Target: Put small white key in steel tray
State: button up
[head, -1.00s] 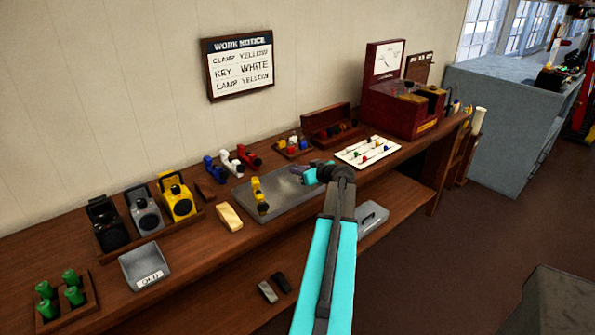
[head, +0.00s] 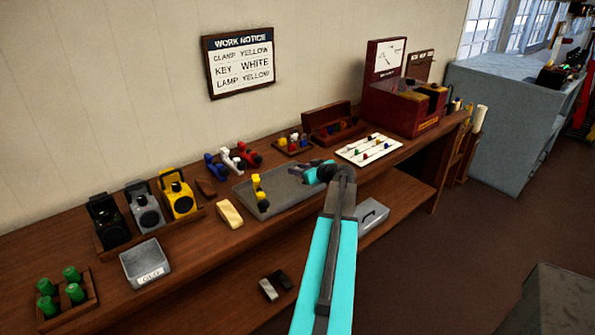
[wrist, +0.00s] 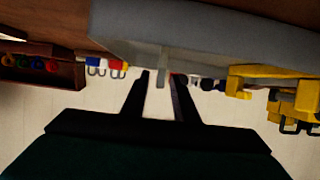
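The steel tray (head: 283,195) lies on the bench, with a yellow clamp (head: 259,193) standing at its left end. A small wooden rack (head: 292,151) behind the tray holds little coloured pieces. One is white (head: 294,137) and looks like the small white key, but it is too small to be sure. My gripper (head: 306,165) is low at the tray's back right end, partly hidden by my arm. The tray (wrist: 150,35) fills the top there.
Blue, white and red clamps (head: 232,160) stand behind the tray. An open wooden box (head: 332,125) and a white board with coloured pieces (head: 368,148) are to the right. Lamps (head: 146,210) stand on the left. The wall notice (head: 240,62) reads key white.

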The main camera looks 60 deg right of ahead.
jog(key=shift+r, duration=0.2)
jog(key=shift+s+a, duration=0.1)
jog(key=shift+s, duration=0.2)
jog(key=b+v, duration=0.2)
jog(key=v, duration=0.9)
jog(key=shift+b, duration=0.3)
jog(key=shift+s, duration=0.25)
